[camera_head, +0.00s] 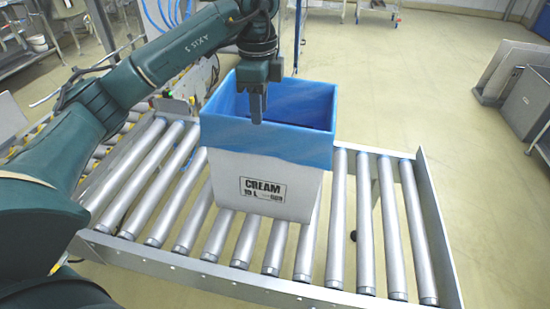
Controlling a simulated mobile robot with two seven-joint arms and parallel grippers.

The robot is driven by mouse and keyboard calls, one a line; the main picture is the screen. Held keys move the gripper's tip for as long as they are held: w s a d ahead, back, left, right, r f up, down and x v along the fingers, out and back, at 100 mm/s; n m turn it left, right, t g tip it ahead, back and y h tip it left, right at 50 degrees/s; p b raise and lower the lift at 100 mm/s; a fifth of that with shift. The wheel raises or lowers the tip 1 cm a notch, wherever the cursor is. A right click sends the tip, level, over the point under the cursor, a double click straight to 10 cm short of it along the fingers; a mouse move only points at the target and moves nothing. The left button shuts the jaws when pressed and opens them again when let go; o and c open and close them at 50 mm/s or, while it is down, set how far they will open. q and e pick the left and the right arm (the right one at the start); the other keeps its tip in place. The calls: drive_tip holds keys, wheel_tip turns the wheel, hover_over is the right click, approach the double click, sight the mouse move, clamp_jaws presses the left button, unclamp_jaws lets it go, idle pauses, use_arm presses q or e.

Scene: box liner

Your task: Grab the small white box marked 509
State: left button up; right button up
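A white box (264,190) stands upright on the roller conveyor near the middle of the head view. The top is open. My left gripper (258,118) points down at the back left of the box opening, its grey fingers overlapping the liner in the picture. The fingers show edge-on, so I cannot tell their opening or whether they touch the liner. My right gripper is out of view.
The roller conveyor (365,230) has bare rollers on both sides of the box and a raised metal side plate (437,220) at its right end. Grey metal units (530,95) stand at the far right. The floor (420,80) behind is largely clear.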

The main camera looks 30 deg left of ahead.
sight(272, 150)
use_arm(q)
wheel_tip(272, 150, down, 9)
drive_tip(key=shift+f, duration=0.2)
idle(0.3)
clamp_jaws()
drive_tip(key=shift+d+r, duration=0.1)
idle(1.3)
